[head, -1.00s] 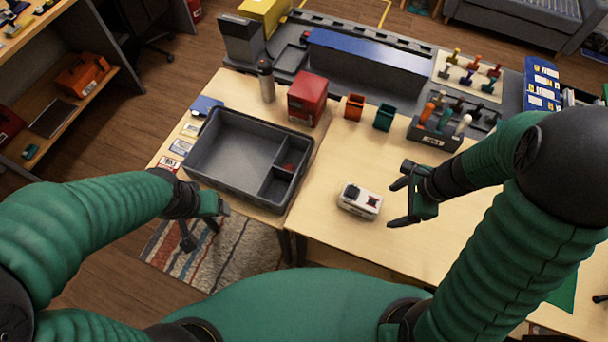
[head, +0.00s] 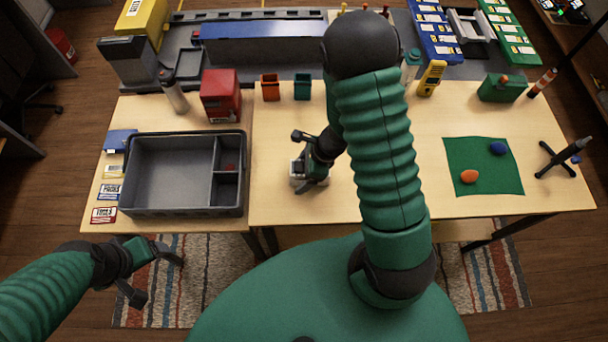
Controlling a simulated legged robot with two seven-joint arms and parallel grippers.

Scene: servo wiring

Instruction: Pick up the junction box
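The white junction box (head: 296,170) lies on the wooden table, right of the grey tray. It is partly hidden under my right gripper. My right gripper (head: 303,162) is over the box from its right side, with its fingers spread apart, one beyond the box and one at its near edge. I cannot tell whether a finger touches it. My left gripper (head: 155,277) is open and empty, in front of the table's edge at the lower left, over the rug.
The divided grey tray (head: 182,212) stands left of the box. A red box (head: 220,96), an orange bin (head: 270,87) and a teal bin (head: 302,86) stand behind. A green mat (head: 482,165) lies at the right. Bare tabletop lies between tray and box.

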